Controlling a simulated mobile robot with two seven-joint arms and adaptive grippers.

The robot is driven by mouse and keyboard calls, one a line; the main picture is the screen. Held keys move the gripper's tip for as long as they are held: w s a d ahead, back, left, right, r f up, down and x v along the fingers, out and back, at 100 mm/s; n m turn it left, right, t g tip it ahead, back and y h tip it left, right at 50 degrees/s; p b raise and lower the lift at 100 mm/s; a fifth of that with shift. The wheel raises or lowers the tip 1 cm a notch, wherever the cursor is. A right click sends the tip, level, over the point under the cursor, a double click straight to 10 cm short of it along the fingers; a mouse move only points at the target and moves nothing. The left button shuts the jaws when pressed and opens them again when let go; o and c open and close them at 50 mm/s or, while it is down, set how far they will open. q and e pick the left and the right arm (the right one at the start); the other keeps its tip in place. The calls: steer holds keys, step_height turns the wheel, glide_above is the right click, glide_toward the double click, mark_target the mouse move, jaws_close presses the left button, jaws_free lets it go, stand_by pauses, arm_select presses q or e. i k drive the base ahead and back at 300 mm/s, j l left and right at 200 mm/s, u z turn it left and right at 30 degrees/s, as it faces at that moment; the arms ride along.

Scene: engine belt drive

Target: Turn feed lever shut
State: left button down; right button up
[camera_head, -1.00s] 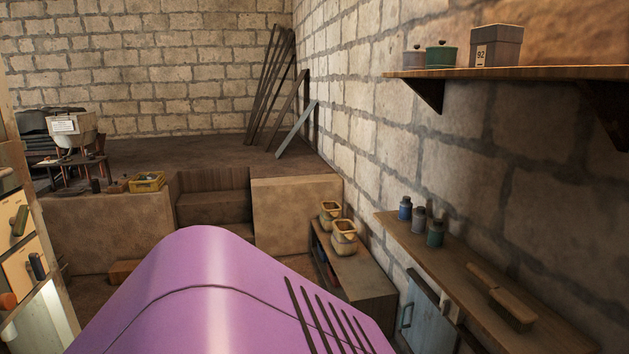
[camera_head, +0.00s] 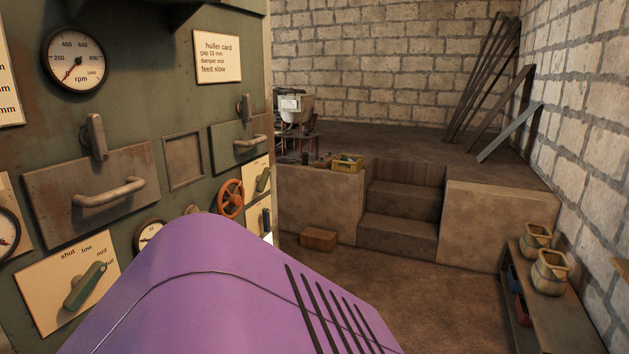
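A green lever (camera_head: 85,285) sits on a cream dial plate (camera_head: 40,290) at the lower left, marked shut, low, mid and full. Its handle slants up and right, toward the full end. No feed label shows on this plate. Two smaller levers, a green one (camera_head: 262,180) and a dark one (camera_head: 266,219), sit on cream plates farther along the machine; I cannot read their marks. I cannot tell which lever is the feed lever. Neither of my grippers is in view.
The green machine front also carries an rpm gauge (camera_head: 74,60), a huller card (camera_head: 217,57) reading feed slow, a drawer handle (camera_head: 110,192) and an orange handwheel (camera_head: 230,198). The floor (camera_head: 400,277) is clear before the stone steps (camera_head: 402,217). A low shelf with pots (camera_head: 551,272) stands right.

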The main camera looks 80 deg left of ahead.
mark_target(262, 180)
steer(key=u, duration=2.9)
